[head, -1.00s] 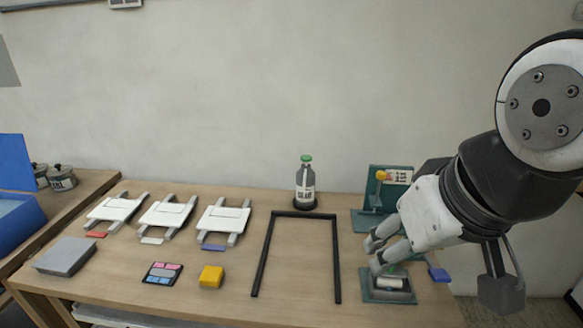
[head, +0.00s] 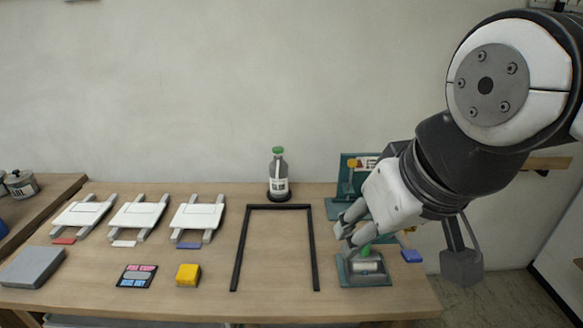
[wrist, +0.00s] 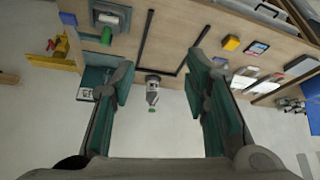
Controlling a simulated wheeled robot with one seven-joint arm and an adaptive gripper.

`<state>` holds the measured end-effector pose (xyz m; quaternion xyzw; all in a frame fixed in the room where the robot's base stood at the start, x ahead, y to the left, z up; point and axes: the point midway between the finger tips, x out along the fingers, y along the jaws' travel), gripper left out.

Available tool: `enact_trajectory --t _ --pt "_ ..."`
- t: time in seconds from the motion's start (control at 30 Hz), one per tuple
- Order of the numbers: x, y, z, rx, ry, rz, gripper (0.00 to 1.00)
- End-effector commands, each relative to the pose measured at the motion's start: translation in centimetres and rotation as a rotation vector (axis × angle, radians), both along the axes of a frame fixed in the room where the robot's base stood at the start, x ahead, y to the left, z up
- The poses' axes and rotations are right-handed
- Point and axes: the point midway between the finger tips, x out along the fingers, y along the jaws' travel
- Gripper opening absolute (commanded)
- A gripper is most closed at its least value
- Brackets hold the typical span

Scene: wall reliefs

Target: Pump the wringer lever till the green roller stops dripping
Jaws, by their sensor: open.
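A teal base (head: 364,281) with a pale roller (head: 366,267) sits at the table's right end. A green upright piece (head: 366,250) stands at its back; it also shows in the wrist view (wrist: 106,36). Behind is an upright teal stand (head: 347,185) with a yellow knob (head: 352,163), partly hidden by my arm. I cannot tell which part is the wringer lever, and no drips can be made out. My gripper (head: 343,228) is open and empty, above and just behind the teal base. Its fingers are spread wide in the wrist view (wrist: 160,85).
A blue block (head: 412,256) juts out at the table's right edge. A black frame (head: 240,250) lies left of the teal base, with a green-capped bottle (head: 278,175) behind it. White racks (head: 138,215), a yellow block (head: 188,275) and a grey box (head: 32,267) are farther left.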

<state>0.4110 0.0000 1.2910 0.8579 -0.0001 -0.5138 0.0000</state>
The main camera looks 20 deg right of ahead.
Motion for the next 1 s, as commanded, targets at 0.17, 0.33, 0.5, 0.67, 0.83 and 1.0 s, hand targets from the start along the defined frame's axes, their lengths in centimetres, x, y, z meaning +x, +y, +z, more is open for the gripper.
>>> enact_trajectory --t 0.17,0.33,0.5,0.67,0.83,1.0 --pt "0.0 0.0 0.0 0.0 0.0 0.0 0.42" --pt "0.0 0.0 0.0 0.0 0.0 0.0 0.42" --pt "0.0 0.0 0.0 0.0 0.0 0.0 0.4" --pt "0.0 0.0 0.0 0.0 0.0 0.0 0.03" --pt "0.0 0.0 0.0 0.0 0.0 0.0 0.0" --pt "0.0 0.0 0.0 0.0 0.0 0.0 0.0"
